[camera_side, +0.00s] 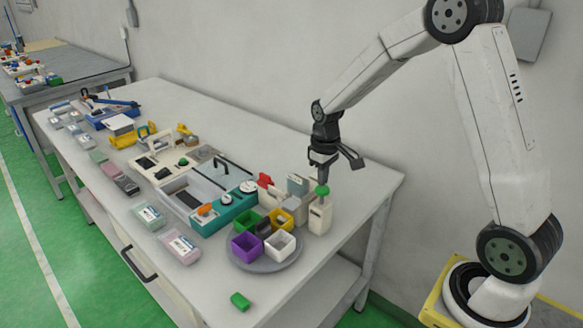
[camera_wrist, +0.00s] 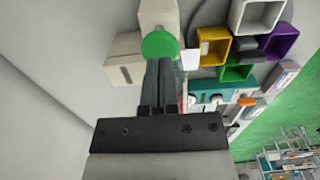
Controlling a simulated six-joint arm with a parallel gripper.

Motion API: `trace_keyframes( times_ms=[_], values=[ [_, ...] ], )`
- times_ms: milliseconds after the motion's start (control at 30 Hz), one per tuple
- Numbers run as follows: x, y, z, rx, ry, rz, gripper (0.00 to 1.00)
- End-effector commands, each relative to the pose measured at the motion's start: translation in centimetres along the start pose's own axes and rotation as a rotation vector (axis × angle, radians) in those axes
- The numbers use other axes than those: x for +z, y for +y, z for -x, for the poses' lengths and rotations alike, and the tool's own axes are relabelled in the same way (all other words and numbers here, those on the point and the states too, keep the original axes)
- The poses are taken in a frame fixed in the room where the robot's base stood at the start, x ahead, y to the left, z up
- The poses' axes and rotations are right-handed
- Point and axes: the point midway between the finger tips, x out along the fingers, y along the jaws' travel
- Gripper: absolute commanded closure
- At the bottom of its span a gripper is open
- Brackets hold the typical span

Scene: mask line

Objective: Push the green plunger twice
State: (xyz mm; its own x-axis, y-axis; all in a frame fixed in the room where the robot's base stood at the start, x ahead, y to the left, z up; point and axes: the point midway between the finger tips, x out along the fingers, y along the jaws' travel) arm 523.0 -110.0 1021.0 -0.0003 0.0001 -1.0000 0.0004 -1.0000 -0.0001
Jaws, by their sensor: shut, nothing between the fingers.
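The green plunger (camera_side: 322,190) is a round green cap on top of a cream dispenser (camera_side: 319,216) near the right end of the table. It also shows in the wrist view as a green disc (camera_wrist: 160,45). My gripper (camera_side: 323,176) points down directly above the plunger, with its fingers shut and empty. In the wrist view the fingertips (camera_wrist: 158,66) reach the near edge of the green disc and cover a little of it. I cannot tell whether they touch it or hover just above.
A round grey turntable (camera_side: 268,264) with purple, white, green and yellow cups stands left of the dispenser. A teal holder (camera_side: 226,207) and a clear bin (camera_side: 183,205) are farther left. A green block (camera_side: 240,301) lies near the front edge. The table's right corner (camera_side: 375,180) is clear.

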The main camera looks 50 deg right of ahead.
Motion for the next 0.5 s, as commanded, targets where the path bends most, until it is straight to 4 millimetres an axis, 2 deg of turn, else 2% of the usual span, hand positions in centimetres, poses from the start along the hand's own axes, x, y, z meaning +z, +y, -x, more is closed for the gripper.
trace_keyframes(
  times_ms=[500],
  values=[
    [0.02, -0.01, -1.17, 0.0, 0.0, 0.0, 1.0]
  ],
)
